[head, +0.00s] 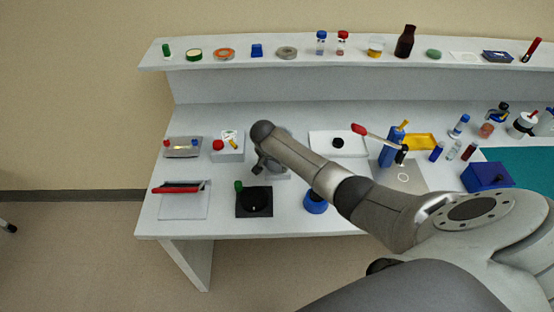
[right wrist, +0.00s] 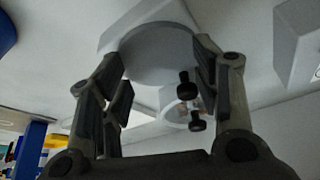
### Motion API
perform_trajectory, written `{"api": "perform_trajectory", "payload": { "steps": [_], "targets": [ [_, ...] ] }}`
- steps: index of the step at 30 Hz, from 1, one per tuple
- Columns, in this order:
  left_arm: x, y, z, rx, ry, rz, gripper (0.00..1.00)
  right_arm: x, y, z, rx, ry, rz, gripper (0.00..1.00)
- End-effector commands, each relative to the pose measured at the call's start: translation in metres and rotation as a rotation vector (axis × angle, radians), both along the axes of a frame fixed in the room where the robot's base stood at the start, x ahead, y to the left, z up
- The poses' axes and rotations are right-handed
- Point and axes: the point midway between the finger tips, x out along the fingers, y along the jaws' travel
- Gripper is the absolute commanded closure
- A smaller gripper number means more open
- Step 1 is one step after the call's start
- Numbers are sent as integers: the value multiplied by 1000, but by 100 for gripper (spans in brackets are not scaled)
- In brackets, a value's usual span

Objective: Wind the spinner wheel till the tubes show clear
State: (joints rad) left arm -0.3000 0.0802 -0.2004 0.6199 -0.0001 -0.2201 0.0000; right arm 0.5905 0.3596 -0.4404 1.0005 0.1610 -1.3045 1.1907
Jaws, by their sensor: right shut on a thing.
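In the right wrist view the spinner wheel, a plain grey disc (right wrist: 160,52), sits at a pale block. My right gripper (right wrist: 160,62) has its fingertips at opposite sides of the disc's rim and is shut on it. Two small black knobs (right wrist: 185,85) show below the disc, close to the right finger. A pale round part with small brownish shapes lies behind them; I cannot tell whether these are tubes or how clear they look. In the head view my right gripper (head: 266,163) reaches down over a grey device (head: 281,172), mostly hidden by my arm. My left gripper is out of view.
Left of the gripper stand a white box with a red knob (head: 228,148) and a black base with a green knob (head: 254,202). A blue round pot (head: 315,203) is at the front. A red-tipped lever (head: 372,132) stands to the right. Small jars line the back shelf (head: 190,62).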

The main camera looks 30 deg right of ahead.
Motion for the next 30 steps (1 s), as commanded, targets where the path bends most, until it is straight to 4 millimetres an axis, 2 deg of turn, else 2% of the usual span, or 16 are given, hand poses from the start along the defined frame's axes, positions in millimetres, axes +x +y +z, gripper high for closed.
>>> {"api": "perform_trajectory", "payload": {
  "steps": [1, 12, 26, 27, 30],
  "targets": [
    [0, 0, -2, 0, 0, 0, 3, -5, 4, -10, 8, 15, -26, 67],
    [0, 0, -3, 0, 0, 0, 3, -5, 4, -11, 10, 15, -140, 67],
    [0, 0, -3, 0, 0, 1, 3, -5, 3, -11, 9, 14, -150, 67],
    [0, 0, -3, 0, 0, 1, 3, -5, 3, -11, 9, 14, -150, 38],
    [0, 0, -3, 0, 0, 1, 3, -5, 3, -10, 8, 15, -149, 25]
  ]
}}
